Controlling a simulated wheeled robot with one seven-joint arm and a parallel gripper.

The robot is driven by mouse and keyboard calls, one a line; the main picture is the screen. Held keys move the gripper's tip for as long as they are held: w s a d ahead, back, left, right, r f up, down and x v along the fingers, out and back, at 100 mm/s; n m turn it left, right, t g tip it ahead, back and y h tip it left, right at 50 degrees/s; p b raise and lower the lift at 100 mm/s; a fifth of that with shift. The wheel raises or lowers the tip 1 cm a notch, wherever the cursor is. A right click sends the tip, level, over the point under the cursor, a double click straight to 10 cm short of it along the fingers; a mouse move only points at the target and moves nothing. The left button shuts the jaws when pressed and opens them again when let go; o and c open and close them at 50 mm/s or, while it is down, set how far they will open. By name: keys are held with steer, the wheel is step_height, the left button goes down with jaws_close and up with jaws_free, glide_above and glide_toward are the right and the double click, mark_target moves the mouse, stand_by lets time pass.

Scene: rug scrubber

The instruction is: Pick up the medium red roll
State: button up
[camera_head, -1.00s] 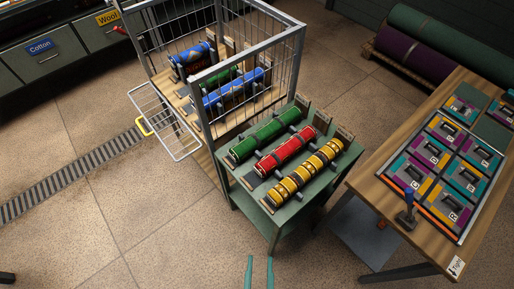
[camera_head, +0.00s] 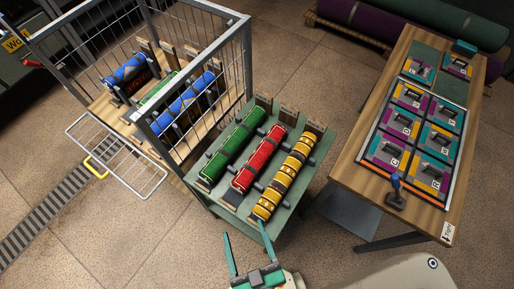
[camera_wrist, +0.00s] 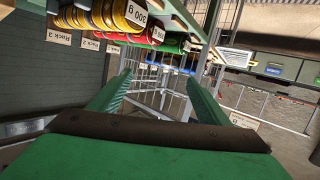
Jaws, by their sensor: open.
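The red roll (camera_head: 259,158) lies in the middle of a green stand (camera_head: 283,219), between a green roll (camera_head: 233,150) and a yellow roll (camera_head: 286,177). In the wrist view the red roll (camera_wrist: 90,41) shows only in part, behind the yellow roll (camera_wrist: 125,14). My gripper (camera_head: 247,240) is open and empty at the near edge of the stand, in front of the yellow roll's near end. In the wrist view its two green fingers (camera_wrist: 156,92) stand wide apart with nothing between them.
A wire cage cart (camera_head: 247,75) with blue and green rolls stands left of the stand, its wire gate (camera_head: 118,158) open. A wooden table (camera_head: 355,165) with a panel of coloured tiles (camera_head: 398,168) stands to the right. Open floor lies at front left.

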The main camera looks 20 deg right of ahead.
steer(key=w+d, duration=0.2)
steer(key=w+d+f+n+h, duration=0.1)
steer(key=w+d, duration=0.1)
steer(key=w, duration=0.1)
steer(key=w+d+f+n, duration=0.1)
steer(key=w+d, duration=0.1)
steer(key=w, duration=0.1)
steer(key=shift+w+d, duration=0.25)
steer(key=shift+d, duration=0.05)
steer(key=w+d+r+m+g+h, duration=0.2)
steer(key=w+d+r+h, duration=0.3)
steer(key=d, duration=0.4)
steer(key=w+d+r+m+g+h, duration=0.2)
steer(key=w+d+m+g, duration=0.1)
steer(key=w+d, duration=0.55)
steer(key=w+d+r+m+g+h, duration=0.2)
steer(key=w+d+r+h, duration=0.2)
steer(key=d, duration=0.6)
steer(key=m+g+y, duration=0.6)
steer(key=g+y, duration=0.2)
steer(key=y, duration=0.4)
glide_above(260, 154)
steer(key=f, duration=0.8)
steer(key=shift+s+d, duration=0.1)
steer(key=shift+d, duration=0.2)
steer(key=shift+a+f, duration=0.25)
steer(key=shift+f, duration=5.2)
